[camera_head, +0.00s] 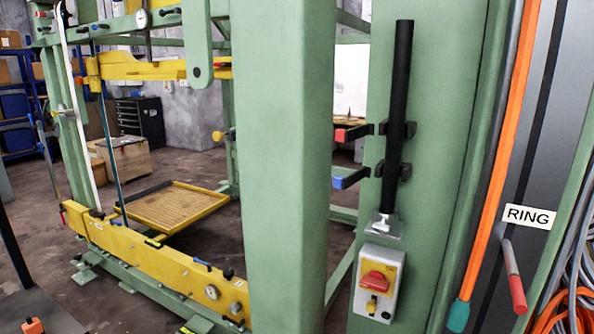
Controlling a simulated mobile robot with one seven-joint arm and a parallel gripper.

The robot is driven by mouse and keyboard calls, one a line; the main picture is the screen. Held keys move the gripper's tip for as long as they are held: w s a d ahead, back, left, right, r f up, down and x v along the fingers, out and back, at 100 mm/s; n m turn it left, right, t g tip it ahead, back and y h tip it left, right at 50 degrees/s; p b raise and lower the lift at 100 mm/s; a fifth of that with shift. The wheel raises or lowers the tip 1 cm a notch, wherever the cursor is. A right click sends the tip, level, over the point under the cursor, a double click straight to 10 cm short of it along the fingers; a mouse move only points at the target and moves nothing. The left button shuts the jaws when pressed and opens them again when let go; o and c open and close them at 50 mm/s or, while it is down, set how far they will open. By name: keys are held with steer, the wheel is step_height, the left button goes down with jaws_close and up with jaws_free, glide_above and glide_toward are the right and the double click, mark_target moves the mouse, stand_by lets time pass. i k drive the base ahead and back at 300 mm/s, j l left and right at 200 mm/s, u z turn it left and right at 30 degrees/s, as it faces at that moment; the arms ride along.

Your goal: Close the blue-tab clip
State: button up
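The blue-tab clip (350,180) is on the green post, at the lower part of an upright black bar. Its dark arm sticks out to the left, away from the bar, with the blue tab at its outer end. Its black mount (404,171) shows beside the bar. A similar red-tab clip (352,133) sits just above it and also sticks out to the left. The black bar (398,110) stands upright at both clips and ends at a metal bracket (384,226). I cannot see how far the bar sits inside the clips. My gripper is not in view.
A grey switch box with a red knob (374,282) is below the bracket. A wide green column (288,170) stands left of the clips. An orange conduit (497,160) runs down the right.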

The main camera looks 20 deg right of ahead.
mark_target(339, 182)
steer(key=i+j, duration=0.25)
steer(key=i, duration=0.25)
steer(key=i+j+u, duration=0.1)
steer(key=i, duration=0.35)
steer(key=i+j+z, duration=0.2)
steer(key=z, duration=0.25)
steer(key=i+j+z, duration=0.15)
steer(key=j+z, duration=0.55)
steer(key=z, duration=0.3)
steer(key=j+z, duration=0.2)
steer(key=z, duration=0.25)
steer(key=j+z, duration=0.2)
steer(key=z, duration=0.3)
steer(key=k+j+z, duration=0.1)
steer(key=z, duration=0.35)
steer(key=k+l+u, duration=0.35)
steer(key=l, duration=0.2)
